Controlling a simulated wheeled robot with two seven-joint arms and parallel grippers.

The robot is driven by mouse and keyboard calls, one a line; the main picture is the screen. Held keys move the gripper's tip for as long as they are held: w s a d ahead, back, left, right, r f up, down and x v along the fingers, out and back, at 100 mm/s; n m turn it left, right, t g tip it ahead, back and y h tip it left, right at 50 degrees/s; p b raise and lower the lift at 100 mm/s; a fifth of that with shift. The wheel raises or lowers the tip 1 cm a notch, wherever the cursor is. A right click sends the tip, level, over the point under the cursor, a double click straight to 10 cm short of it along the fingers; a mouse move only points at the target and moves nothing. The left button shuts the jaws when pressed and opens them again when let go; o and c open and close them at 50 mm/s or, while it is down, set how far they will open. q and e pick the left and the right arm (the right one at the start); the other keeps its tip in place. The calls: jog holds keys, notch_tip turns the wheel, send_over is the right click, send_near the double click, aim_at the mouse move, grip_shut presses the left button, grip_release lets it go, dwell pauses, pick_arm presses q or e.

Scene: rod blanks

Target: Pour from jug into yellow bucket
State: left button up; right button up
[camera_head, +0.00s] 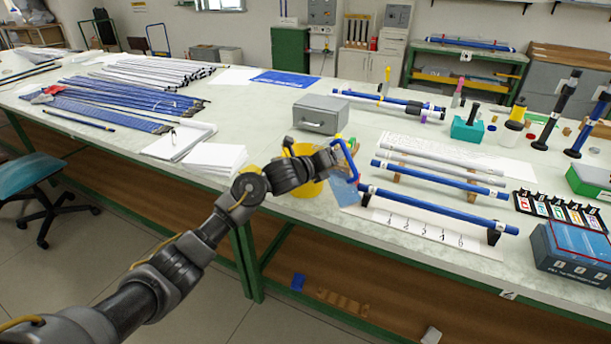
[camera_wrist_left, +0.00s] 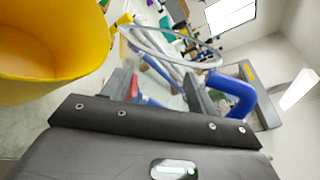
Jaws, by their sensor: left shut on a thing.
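The yellow bucket (camera_head: 312,189) stands on the long table, partly hidden behind my left gripper in the head view. Its open mouth fills the upper left of the left wrist view (camera_wrist_left: 48,48). The jug (camera_head: 345,190) is see-through with a blue handle and is beside the bucket, on its right. My left gripper (camera_head: 336,158) is shut on the jug at the handle. In the left wrist view the blue handle (camera_wrist_left: 234,94) and clear rim show beyond the fingers. I cannot tell how far the jug is tilted or what it holds. My right gripper is not in view.
Blue rods (camera_head: 440,208) on supports lie just right of the jug. A grey metal box (camera_head: 321,114) stands behind the bucket. White paper (camera_head: 213,158) lies to the left, with many rods farther left. A blue box (camera_head: 575,250) sits at the right front edge.

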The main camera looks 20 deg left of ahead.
pick_arm(q)
jog(key=shift+r, duration=0.1)
jog(key=shift+p, duration=0.4)
jog(key=shift+n, duration=0.3)
jog(key=shift+r+n+p, duration=0.15)
jog(key=shift+n+p, duration=0.15)
jog(key=shift+p, duration=0.3)
dwell(0.5)
